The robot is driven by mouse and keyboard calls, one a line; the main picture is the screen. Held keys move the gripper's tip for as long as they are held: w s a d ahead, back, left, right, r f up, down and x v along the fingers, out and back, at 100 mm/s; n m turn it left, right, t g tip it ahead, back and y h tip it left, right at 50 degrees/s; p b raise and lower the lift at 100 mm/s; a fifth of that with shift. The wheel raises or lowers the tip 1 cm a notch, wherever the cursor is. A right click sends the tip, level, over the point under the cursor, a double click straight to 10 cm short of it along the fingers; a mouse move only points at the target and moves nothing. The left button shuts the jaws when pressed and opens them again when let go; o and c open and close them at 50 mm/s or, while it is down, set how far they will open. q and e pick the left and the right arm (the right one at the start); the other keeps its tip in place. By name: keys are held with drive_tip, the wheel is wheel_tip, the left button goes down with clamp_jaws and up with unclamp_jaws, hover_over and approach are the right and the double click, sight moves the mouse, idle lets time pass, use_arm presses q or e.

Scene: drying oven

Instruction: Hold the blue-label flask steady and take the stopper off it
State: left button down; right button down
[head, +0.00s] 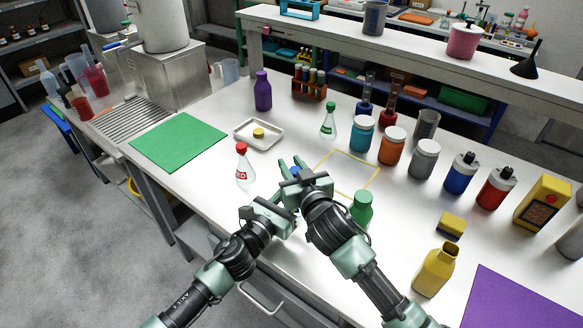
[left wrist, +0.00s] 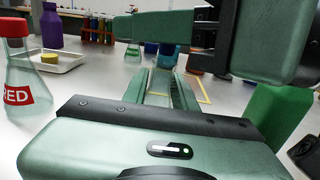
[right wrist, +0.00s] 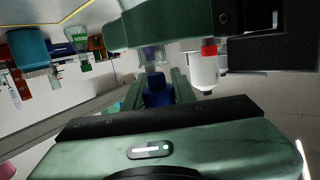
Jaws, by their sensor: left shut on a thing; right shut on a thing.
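The blue-label flask is almost wholly hidden behind my grippers in the head view. Its blue stopper (head: 295,171) shows between the fingers of my right gripper (head: 291,167). In the right wrist view the blue stopper (right wrist: 157,90) sits between the fingers, with pale glass (right wrist: 152,59) beyond it. My right gripper is shut on the stopper. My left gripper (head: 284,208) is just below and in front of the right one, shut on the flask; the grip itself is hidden. I cannot tell whether the stopper is still seated in the neck.
A red-label flask (head: 243,174) stands close on the left, a green bottle (head: 361,208) close on the right. A green-label flask (head: 328,123), a tray (head: 252,143) and several jars stand behind. A yellow outlined square (head: 356,163) on the table is clear.

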use_arm(q)
drive_tip(key=shift+f, duration=0.15)
drive_tip(key=c, duration=1)
unclamp_jaws()
drive_tip(key=shift+c, duration=0.2)
use_arm(e)
wheel_tip(320, 180, up, 4)
